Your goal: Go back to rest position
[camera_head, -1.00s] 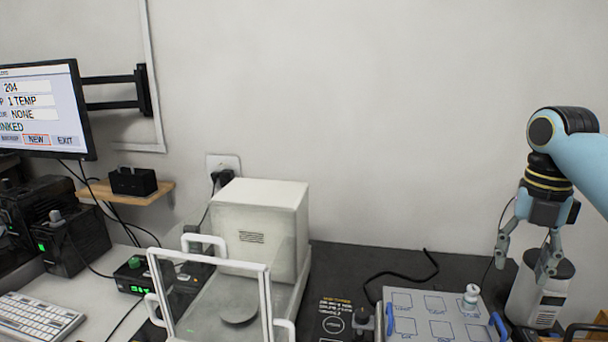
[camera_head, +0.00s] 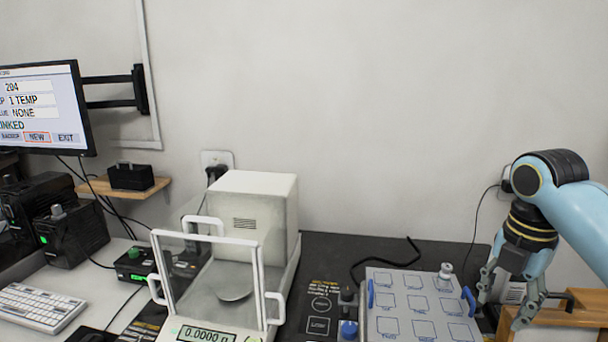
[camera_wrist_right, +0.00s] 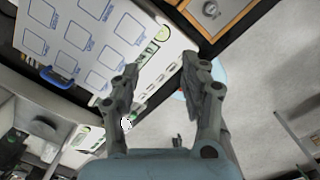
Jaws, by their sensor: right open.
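My right gripper (camera_head: 503,300) is at the right of the head view, pointing down beside the right edge of the white tray. Its two fingers are apart with nothing between them. In the right wrist view the open fingers (camera_wrist_right: 160,85) show over the tray's edge and the floor. The white tray (camera_head: 402,306) has blue-outlined squares and blue handles, and a small white-capped vial (camera_head: 445,272) stands near its back right corner. My left gripper is in neither view.
A balance (camera_head: 234,270) with a clear-fronted draft shield stands left of the tray and reads 0.0000. A monitor (camera_head: 40,105), a keyboard (camera_head: 40,306) and black devices (camera_head: 72,238) are at the left. A wooden structure (camera_head: 550,318) is at the right, near my gripper.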

